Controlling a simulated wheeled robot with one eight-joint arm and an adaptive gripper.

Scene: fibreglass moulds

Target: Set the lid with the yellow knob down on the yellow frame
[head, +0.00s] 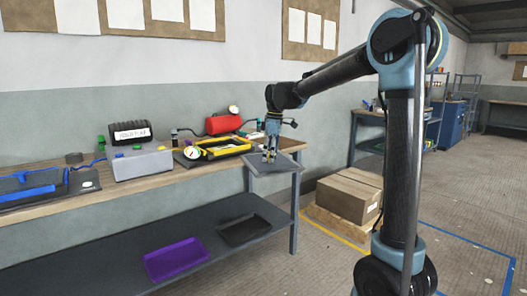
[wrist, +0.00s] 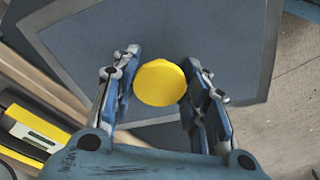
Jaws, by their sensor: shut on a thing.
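The yellow knob (wrist: 160,83) sits between the two fingers of my gripper (wrist: 163,66) in the wrist view, and the gripper is shut on it. A flat blue-grey plate (wrist: 215,45), which looks like the lid, spreads under the knob. In the head view my gripper (head: 269,158) points down over a grey surface (head: 275,166) at the bench's right end; the knob is hidden there. I cannot tell whether the lid touches that surface. The yellow frame (head: 222,152) lies on the bench, left of my gripper. A yellow edge (wrist: 18,112) shows lower left in the wrist view.
A round gauge (head: 192,153) stands by the frame's left side, with a red cylinder (head: 224,124) behind it. A grey box (head: 140,164) stands further left. Purple (head: 175,259) and black (head: 244,230) trays lie on the lower shelf. A cardboard box (head: 349,195) stands right of the bench.

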